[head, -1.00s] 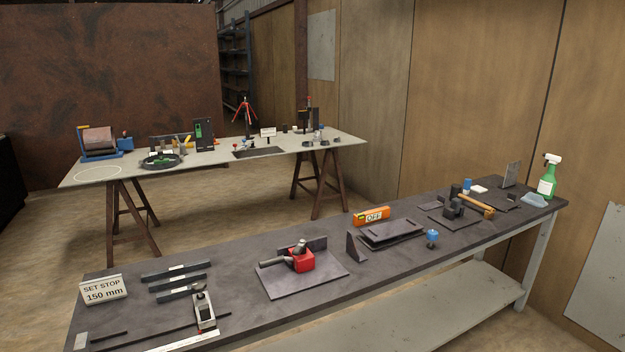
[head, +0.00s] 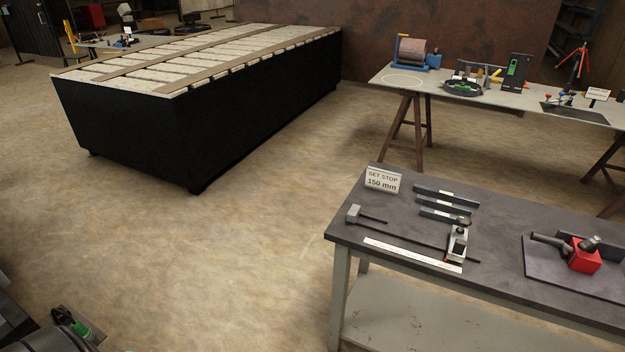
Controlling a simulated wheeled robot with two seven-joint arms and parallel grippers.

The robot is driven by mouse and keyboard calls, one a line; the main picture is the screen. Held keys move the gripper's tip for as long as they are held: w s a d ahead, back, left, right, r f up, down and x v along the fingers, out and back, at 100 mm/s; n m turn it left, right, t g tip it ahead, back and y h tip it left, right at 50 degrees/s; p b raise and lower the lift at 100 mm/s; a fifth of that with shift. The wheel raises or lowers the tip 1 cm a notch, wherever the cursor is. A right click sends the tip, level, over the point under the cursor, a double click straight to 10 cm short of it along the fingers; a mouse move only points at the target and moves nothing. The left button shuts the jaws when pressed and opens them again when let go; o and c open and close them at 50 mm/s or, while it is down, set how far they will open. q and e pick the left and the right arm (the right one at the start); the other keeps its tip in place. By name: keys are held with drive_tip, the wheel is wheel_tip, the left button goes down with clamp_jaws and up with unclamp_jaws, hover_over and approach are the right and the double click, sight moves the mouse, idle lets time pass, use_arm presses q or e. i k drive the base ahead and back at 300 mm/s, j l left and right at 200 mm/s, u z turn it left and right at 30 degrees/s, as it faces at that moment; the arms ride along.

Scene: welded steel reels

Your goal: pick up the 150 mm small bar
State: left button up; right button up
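Three dark flat bars lie side by side on the grey workbench (head: 500,225) at the right: a far bar (head: 430,191), a middle bar (head: 430,202) and a near bar (head: 432,212). They carry small pale labels too small to read, so I cannot tell which is the 150 mm small bar. A sign (head: 383,180) reading "SET STOP 150 mm" stands left of them. Neither gripper shows.
A red tool (head: 585,258) sits on a dark plate at the bench's right. A large black slatted table (head: 200,115) stands at the back left, and a trestle table (head: 480,97) behind the bench. Open floor lies left of the bench. A dark object with green fills the lower left corner.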

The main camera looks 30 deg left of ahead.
sight(426, 212)
drive_tip(key=u, duration=0.45)
drive_tip(key=i+l+z, duration=0.15)
drive_tip(key=i+z, duration=0.2)
drive_tip(key=i, duration=0.6)
